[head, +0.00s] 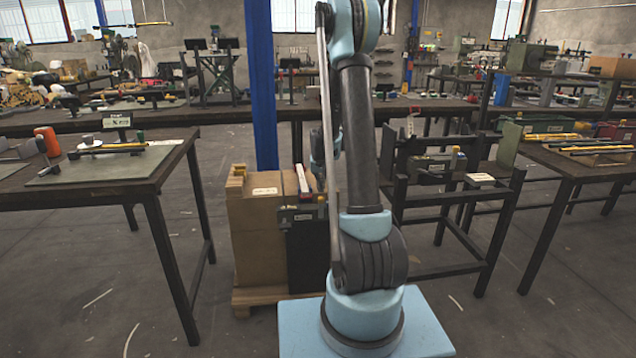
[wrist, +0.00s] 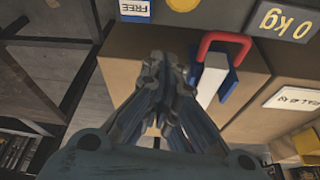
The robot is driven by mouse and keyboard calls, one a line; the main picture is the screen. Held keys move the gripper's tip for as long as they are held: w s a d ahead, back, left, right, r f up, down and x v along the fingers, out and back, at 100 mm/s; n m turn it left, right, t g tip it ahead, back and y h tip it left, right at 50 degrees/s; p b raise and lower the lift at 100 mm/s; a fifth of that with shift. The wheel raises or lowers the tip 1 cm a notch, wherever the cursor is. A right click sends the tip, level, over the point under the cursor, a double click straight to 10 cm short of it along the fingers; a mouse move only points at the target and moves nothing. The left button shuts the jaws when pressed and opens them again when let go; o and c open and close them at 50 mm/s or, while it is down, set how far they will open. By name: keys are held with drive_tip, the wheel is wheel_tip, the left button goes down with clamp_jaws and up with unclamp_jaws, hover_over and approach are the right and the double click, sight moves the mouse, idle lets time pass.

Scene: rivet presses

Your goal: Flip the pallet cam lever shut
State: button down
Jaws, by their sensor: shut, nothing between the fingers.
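A pale bar with a red grip, which looks like the cam lever (head: 302,180), stands up above a dark green bracket (head: 299,214) beside the cardboard boxes on the pallet (head: 262,298). In the wrist view a red U-shaped handle (wrist: 226,37), a white bar (wrist: 211,82) and blue side pieces show to the right of my fingers. I cannot tell how far the lever is turned. My gripper (wrist: 164,62) is shut and empty, a little left of the red handle and apart from it in the picture. My arm mostly hides the gripper in the head view.
Brown boxes (head: 262,235) stand on the pallet beside a dark panel. A blue post (head: 262,90) rises behind them. A table (head: 110,175) stands left and a black frame (head: 450,215) right. Open floor lies between the left table and the pallet.

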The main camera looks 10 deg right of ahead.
sight(321, 208)
drive_tip(key=shift+s+a+f, duration=0.15)
drive_tip(key=shift+s+f, duration=0.05)
drive_tip(key=shift+s, duration=0.75)
drive_tip(key=shift+s+a+f, duration=0.1)
drive_tip(key=shift+s+f, duration=0.1)
drive_tip(key=shift+s, duration=0.7)
